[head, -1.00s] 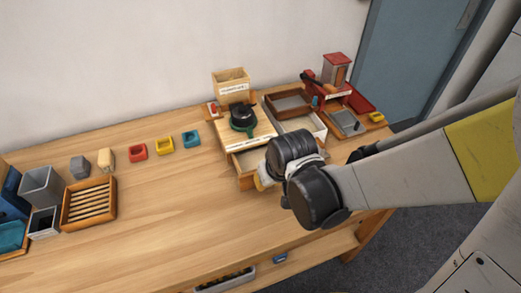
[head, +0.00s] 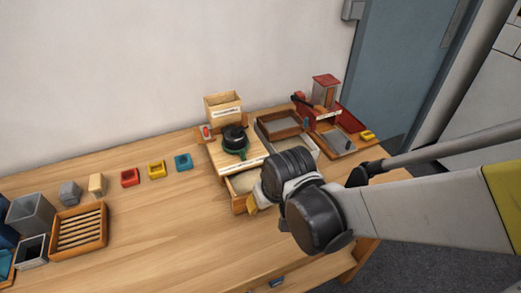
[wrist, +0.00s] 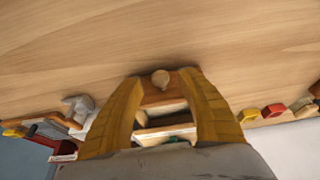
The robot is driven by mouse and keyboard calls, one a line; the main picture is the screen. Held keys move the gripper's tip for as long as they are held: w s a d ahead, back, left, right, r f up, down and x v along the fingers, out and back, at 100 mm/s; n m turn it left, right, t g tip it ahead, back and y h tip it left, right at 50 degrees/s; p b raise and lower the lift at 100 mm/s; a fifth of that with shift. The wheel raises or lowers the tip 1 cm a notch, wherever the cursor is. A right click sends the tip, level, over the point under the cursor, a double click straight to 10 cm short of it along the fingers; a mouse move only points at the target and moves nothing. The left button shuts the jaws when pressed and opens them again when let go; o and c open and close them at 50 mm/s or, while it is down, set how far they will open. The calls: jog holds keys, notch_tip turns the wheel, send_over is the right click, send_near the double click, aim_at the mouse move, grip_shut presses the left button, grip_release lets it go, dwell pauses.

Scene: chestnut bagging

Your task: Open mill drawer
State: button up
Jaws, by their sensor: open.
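The wooden mill (head: 224,152) stands at the back of the table, with a dark round part on a green ring on its top. Its drawer (head: 238,202) is pulled out at the front, showing a pale interior. In the wrist view, the drawer front (wrist: 161,92) with its round knob (wrist: 160,78) shows between my fingers. My gripper (head: 252,203) is open at the drawer's front right, its yellow fingers partly hidden by my wrist in the head view. I cannot tell whether the fingers touch the drawer.
A labelled wooden box (head: 223,108) stands behind the mill. Trays (head: 283,125) and a red device (head: 326,90) are to its right. Red (head: 130,178), yellow (head: 156,170) and teal (head: 183,162) small blocks lie left. A slatted wooden tray (head: 80,232) is further left. The table's middle is clear.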

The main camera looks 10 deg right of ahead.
jog(key=v, duration=0.9)
jog(key=shift+s+d+r, duration=0.1)
jog(key=shift+s+d, duration=0.05)
jog(key=s+d+r+m+t, duration=0.1)
jog(key=d+r, duration=0.1)
jog(key=d, duration=0.3)
jog(key=s+d+r+m+t+h, duration=0.1)
jog(key=s+d+m+t, duration=0.1)
jog(key=d, duration=0.4)
jog(key=shift+r, duration=0.4)
